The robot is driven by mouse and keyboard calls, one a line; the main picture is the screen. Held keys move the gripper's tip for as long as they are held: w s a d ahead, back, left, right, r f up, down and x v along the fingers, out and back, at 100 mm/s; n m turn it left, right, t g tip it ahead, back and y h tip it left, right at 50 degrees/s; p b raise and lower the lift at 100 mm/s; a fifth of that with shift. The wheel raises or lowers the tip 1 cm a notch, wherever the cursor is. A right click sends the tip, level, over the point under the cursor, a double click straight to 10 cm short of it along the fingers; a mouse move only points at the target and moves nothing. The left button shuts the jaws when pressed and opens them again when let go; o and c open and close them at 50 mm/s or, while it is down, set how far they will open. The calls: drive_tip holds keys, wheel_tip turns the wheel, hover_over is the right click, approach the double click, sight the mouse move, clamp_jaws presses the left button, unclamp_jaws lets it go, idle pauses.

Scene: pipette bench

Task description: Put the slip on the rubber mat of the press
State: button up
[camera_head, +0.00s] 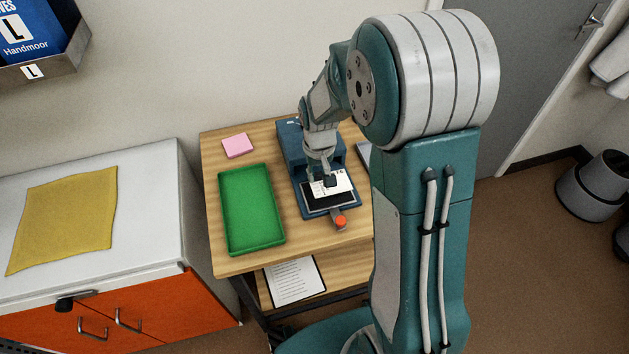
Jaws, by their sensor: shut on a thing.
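The press (302,171) is a blue device on the wooden bench, with a flat base and a lever with an orange knob (341,220) at its front. The black rubber mat (320,199) lies on its base inside a light border. The slip (345,181) is a small white paper with dark print. My gripper (322,181) points down over the press and is shut on the slip. The slip covers the rear part of the mat from this view. I cannot tell whether it touches the mat.
A green tray (223,214), empty, stands left of the press. A pink pad (237,146) lies behind the tray. A grey object (363,157) right of the press is partly hidden by my arm. A clipboard (295,281) lies on the lower shelf. A white cabinet (140,225) with a yellow cloth (64,219) stands left.

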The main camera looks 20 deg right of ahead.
sight(316, 182)
drive_tip(key=shift+w+d+f, duration=0.1)
drive_tip(key=shift+w+f, duration=0.3)
drive_tip(key=shift+f, duration=0.1)
drive_tip(key=shift+w+a+f, duration=0.1)
drive_tip(key=shift+a+f, duration=0.1)
drive_tip(key=shift+f, duration=0.65)
drive_tip(key=shift+a+f, duration=0.15)
drive_tip(key=shift+f, duration=0.7)
drive_tip(key=shift+d+f, duration=0.1)
drive_tip(key=o, duration=0.9)
drive_tip(key=shift+d, duration=0.1)
drive_tip(key=shift+c, duration=0.2)
